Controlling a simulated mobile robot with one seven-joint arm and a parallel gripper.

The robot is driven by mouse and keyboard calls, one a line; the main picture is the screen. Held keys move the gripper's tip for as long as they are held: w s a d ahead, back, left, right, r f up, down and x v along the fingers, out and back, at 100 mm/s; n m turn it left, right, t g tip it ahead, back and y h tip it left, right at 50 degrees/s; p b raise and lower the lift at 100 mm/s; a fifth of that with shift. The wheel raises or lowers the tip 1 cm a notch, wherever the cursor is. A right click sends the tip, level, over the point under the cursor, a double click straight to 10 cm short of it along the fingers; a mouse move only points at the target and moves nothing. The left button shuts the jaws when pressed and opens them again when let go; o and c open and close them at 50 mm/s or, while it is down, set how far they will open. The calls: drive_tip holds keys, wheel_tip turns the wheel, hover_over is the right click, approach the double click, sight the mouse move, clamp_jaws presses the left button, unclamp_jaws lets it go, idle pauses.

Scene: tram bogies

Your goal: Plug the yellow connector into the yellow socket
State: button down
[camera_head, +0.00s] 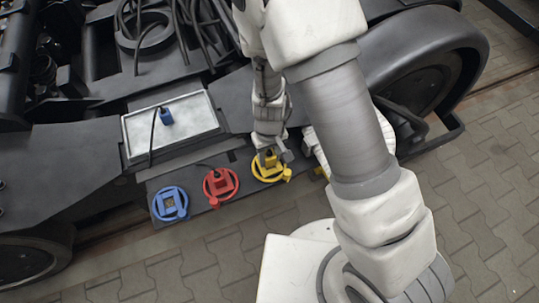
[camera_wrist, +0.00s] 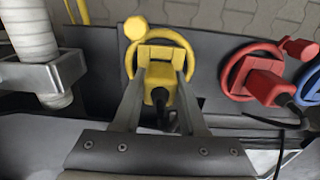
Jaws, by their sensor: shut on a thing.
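My gripper (camera_head: 270,157) is shut on the yellow connector (camera_wrist: 160,83), with one finger on each side of it in the wrist view. A black cable leaves the connector toward the gripper's palm. The yellow socket (camera_wrist: 187,45) is a round ring with a small round cap at its upper left in the wrist view. It also shows below my gripper in the head view (camera_head: 257,177). The connector lies over the ring's opening. Whether it is seated or just above cannot be told, as the contact is hidden.
A red connector (camera_wrist: 265,86) with a black cable sits at the red socket (camera_head: 207,190), beside the yellow one. The blue socket (camera_head: 157,206) looks empty. A blue connector (camera_head: 166,116) lies on a grey tray (camera_head: 137,135). Dark bogie parts and a wheel (camera_head: 420,85) surround the area.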

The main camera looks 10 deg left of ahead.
drive_tip(key=shift+f+b, duration=0.35)
drive_tip(key=shift+f, duration=0.15)
drive_tip(key=shift+c, duration=1.8)
unclamp_jaws()
wheel_tip(320, 180, up, 18)
drive_tip(key=p, duration=0.7)
drive_tip(key=shift+f+p, duration=0.25)
drive_tip(key=shift+p, duration=0.1)
